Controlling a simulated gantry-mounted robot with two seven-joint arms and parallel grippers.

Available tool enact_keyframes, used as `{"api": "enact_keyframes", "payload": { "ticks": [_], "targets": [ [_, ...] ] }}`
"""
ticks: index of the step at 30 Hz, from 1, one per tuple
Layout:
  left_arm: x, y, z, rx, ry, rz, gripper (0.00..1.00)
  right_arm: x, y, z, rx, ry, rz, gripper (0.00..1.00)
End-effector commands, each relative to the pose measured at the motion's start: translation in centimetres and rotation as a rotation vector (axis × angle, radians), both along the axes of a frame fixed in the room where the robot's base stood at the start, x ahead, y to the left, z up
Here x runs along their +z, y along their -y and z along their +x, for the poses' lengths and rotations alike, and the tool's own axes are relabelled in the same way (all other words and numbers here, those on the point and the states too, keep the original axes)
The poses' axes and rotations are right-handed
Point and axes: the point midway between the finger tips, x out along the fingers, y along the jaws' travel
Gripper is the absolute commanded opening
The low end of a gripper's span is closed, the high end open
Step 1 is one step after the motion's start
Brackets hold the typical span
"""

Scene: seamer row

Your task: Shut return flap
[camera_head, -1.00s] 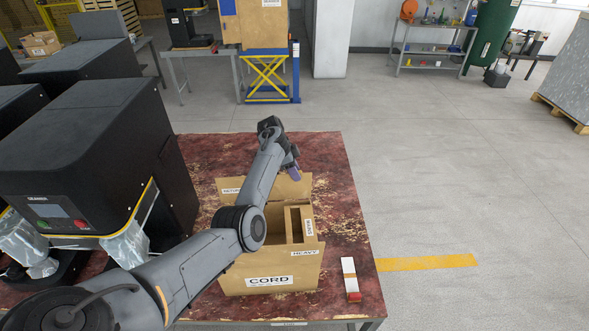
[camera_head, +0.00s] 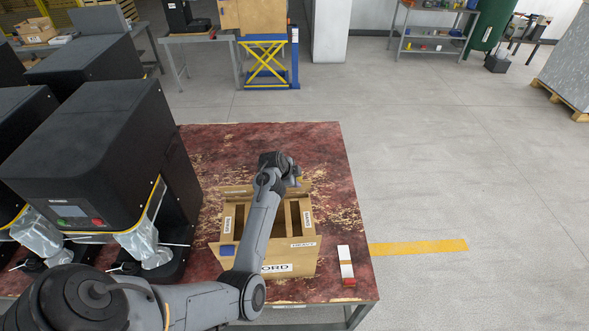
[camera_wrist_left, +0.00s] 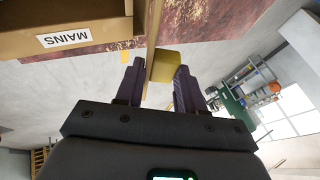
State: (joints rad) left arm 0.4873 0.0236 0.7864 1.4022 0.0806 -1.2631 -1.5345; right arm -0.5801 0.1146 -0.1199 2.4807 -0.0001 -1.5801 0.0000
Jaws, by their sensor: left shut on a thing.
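An open cardboard carton (camera_head: 303,244) stands on the worn red table, with dividers and labels reading MAINS, HEAVY and CORD. The return flap (camera_head: 236,190) rises along its far edge, its label too small to read now. My left arm reaches over the carton, and my left gripper (camera_head: 296,180) is at the flap's right part. In the left wrist view the gripper (camera_wrist_left: 158,82) is shut on a thin cardboard panel with a yellowish tab (camera_wrist_left: 166,65), which I take for the flap. The arm hides part of the carton. My right gripper is not in view.
A black seamer machine (camera_head: 100,150) stands close on the left. A white and red strip (camera_head: 346,262) lies right of the carton. A blue patch (camera_head: 227,250) shows at the carton's front left.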

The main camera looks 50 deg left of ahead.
Motion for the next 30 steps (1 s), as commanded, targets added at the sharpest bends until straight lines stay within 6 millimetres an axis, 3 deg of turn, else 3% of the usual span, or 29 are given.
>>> {"api": "enact_keyframes", "payload": {
  "ticks": [10, 24, 25, 28, 30],
  "targets": [
    [-0.7, 1.3, -0.8, -0.002, 0.058, 0.098, 0.00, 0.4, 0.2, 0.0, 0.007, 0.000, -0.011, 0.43],
    [-0.8, 1.5, -0.8, -0.002, 0.062, 0.107, 0.00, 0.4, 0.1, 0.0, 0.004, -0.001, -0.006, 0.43],
    [-0.8, 1.5, -0.8, -0.002, 0.062, 0.107, 0.42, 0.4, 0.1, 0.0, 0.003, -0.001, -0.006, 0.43],
    [-0.8, 1.5, -0.8, -0.002, 0.062, 0.107, 0.57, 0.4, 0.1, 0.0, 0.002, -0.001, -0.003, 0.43],
    [-0.8, 1.4, -0.8, -0.002, 0.063, 0.107, 0.57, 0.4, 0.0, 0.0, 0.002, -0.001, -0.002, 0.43]
  ]
}}
